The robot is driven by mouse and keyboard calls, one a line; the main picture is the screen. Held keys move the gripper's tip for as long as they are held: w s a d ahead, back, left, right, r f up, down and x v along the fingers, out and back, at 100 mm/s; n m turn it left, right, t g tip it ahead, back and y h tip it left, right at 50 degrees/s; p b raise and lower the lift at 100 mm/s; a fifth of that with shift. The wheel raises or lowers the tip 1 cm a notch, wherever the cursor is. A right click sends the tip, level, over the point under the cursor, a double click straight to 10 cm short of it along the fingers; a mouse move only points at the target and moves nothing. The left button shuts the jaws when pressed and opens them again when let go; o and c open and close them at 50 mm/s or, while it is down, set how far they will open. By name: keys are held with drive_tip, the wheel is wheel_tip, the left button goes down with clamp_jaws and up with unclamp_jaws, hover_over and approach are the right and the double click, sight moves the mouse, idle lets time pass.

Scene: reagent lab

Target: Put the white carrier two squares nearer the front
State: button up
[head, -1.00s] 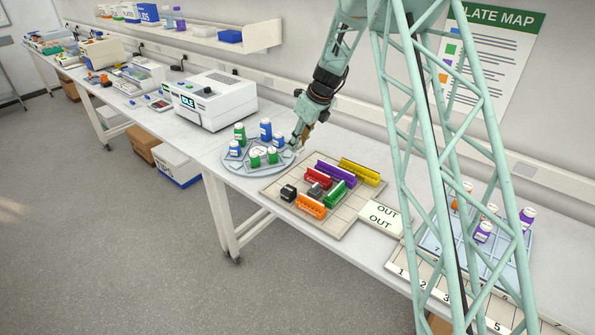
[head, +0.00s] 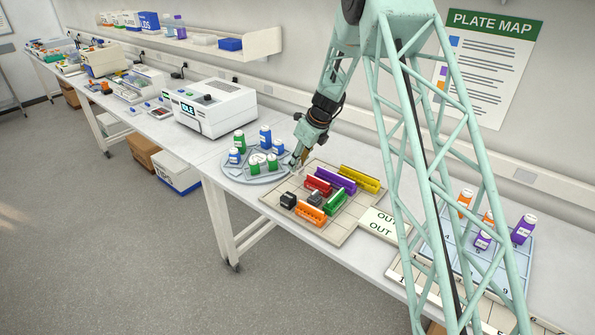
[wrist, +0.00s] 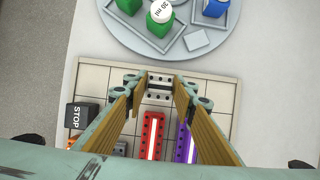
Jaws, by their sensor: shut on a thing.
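My gripper (wrist: 159,88) is shut on the white carrier (wrist: 160,80), which shows between the two fingertips in the wrist view, over the far edge of the beige squared board (wrist: 225,85). In the head view my gripper (head: 298,160) is at the board's back left corner, beside the round tray; the carrier is hard to make out there. I cannot tell whether the carrier touches the board. A red carrier (wrist: 152,135) and a purple carrier (wrist: 185,145) stand nearer the front, in the columns at and right of the white one.
A black STOP block (head: 288,200), a grey carrier (head: 316,199), orange (head: 311,217), green (head: 335,202) and yellow (head: 360,179) carriers also stand on the board. The round tray (head: 232,172) with bottles is close behind-left. An OUT card (head: 378,217) lies right.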

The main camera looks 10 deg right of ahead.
sight(299, 166)
drive_tip(key=shift+f, duration=1.85)
drive_tip(key=shift+f, duration=0.15)
drive_tip(key=o, duration=0.8)
drive_tip(key=shift+o, duration=0.2)
drive_tip(key=shift+r, duration=0.2)
drive_tip(key=shift+s+d+r, duration=0.15)
drive_tip(key=shift+r, duration=0.35)
drive_tip(key=v, duration=1)
drive_tip(key=shift+s+r, duration=0.2)
drive_tip(key=shift+r, duration=0.15)
drive_tip(key=shift+r, duration=0.1)
